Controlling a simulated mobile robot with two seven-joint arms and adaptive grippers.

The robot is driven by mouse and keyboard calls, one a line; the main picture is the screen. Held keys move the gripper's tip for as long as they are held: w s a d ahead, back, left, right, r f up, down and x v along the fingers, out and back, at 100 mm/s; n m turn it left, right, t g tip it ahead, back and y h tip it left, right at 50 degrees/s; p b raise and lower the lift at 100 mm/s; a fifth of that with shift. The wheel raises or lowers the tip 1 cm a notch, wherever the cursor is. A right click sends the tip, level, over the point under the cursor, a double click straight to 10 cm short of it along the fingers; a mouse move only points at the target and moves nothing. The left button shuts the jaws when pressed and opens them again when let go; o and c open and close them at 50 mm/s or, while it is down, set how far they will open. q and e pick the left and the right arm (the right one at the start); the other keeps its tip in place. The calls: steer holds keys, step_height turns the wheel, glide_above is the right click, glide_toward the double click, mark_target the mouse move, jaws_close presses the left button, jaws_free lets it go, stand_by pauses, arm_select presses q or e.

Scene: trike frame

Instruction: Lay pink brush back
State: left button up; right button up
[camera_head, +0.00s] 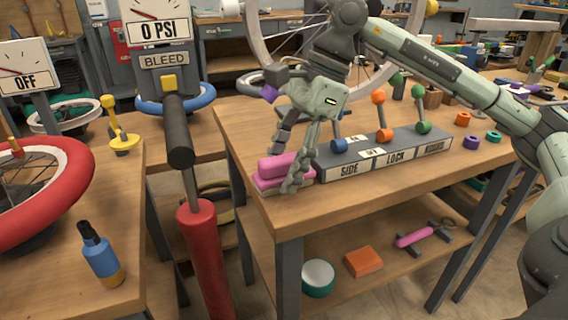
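The pink brush (272,167) is a chunky block at the near left corner of the right wooden table (400,175). A second pink layer (267,185) shows under it; I cannot tell if that is part of the brush. My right gripper (284,170) points down at the brush. One finger crosses in front of it, and the other comes down behind it. The fingers stand apart with the brush between them. I cannot tell whether they press on it. The far fingertip is hidden. My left gripper is out of view.
Colored rings (463,118) lie farther right. A bottle (100,255) is on the left table. A red pump cylinder (203,255) stands between the tables. The shelf below holds an orange block (363,261).

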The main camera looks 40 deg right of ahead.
steer(key=shift+r, duration=0.1)
steer(key=shift+r, duration=0.15)
steer(key=p+v, duration=0.1)
steer(key=v, duration=1)
steer(key=shift+p, duration=0.3)
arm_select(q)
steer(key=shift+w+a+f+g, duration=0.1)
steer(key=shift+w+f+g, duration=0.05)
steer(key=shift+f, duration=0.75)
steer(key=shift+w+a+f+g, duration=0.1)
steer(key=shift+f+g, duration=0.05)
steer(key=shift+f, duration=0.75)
arm_select(e)
steer(key=shift+d+r, duration=0.25)
steer(key=shift+r, duration=0.15)
